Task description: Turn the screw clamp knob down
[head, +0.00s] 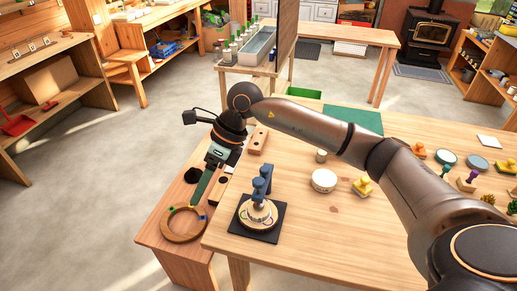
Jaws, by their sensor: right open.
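My right arm comes in from the right and reaches across the table. My right gripper (216,158) points down over the lower bench at the left; its jaws are open, and its fingertips are hard to make out. A dark round knob (192,175) shows just left of it, and a dark green bar (203,184) runs down below it; I cannot tell how these join. A blue upright fixture (262,184) with a round pale base stands on a black square plate (273,224), apart from the gripper. I cannot tell for sure which part is the screw clamp. My left gripper is out of view.
A wooden ring (184,237) with small coloured pieces lies on the lower bench. A round white tin (324,180), a wooden block (258,138) and several small stamps and pads lie on the main table (320,235). The table's front middle is clear.

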